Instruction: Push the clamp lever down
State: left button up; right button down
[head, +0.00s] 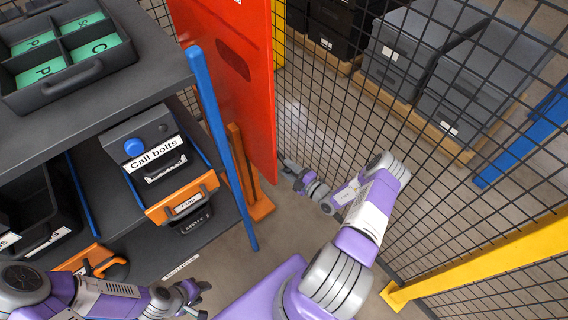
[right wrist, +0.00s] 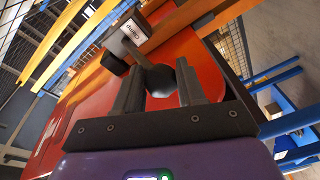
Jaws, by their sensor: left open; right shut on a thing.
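The clamp lever (right wrist: 138,56) shows in the right wrist view, running from a grey block (right wrist: 126,35) with a small white label to a dark round knob (right wrist: 161,80). My right gripper (right wrist: 160,90) has the knob between its fingers and is shut on it. In the head view my right gripper (head: 289,172) is at the lower right edge of the red door panel (head: 228,75); the lever itself is too hidden there to make out. My left gripper (head: 195,298) is open and empty at the bottom, below the shelf unit, away from the lever.
A dark shelf unit (head: 130,80) with a blue post (head: 222,150) stands left, holding a "Call bolts" box (head: 150,150) and an orange-fronted drawer (head: 182,199). Black mesh fence (head: 440,170) and a yellow rail (head: 480,262) bound the right. Grey floor (head: 235,270) is clear between.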

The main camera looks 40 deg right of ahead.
jog(key=shift+w+f, duration=0.15)
jog(key=shift+a, duration=0.1)
jog(key=c, duration=0.9)
grip_release()
jog(key=shift+o, duration=0.6)
jog(key=shift+w+f, duration=0.15)
jog(key=shift+w, duration=0.05)
jog(key=shift+s, duration=0.1)
jog(key=shift+s, duration=0.1)
jog(key=shift+s+d, duration=0.2)
jog(key=shift+s, duration=0.15)
jog(key=s+p, duration=0.1)
jog(key=s, duration=0.5)
jog(key=shift+s+d+p, duration=0.3)
jog(key=shift+d+p, duration=0.05)
jog(key=shift+d, duration=0.1)
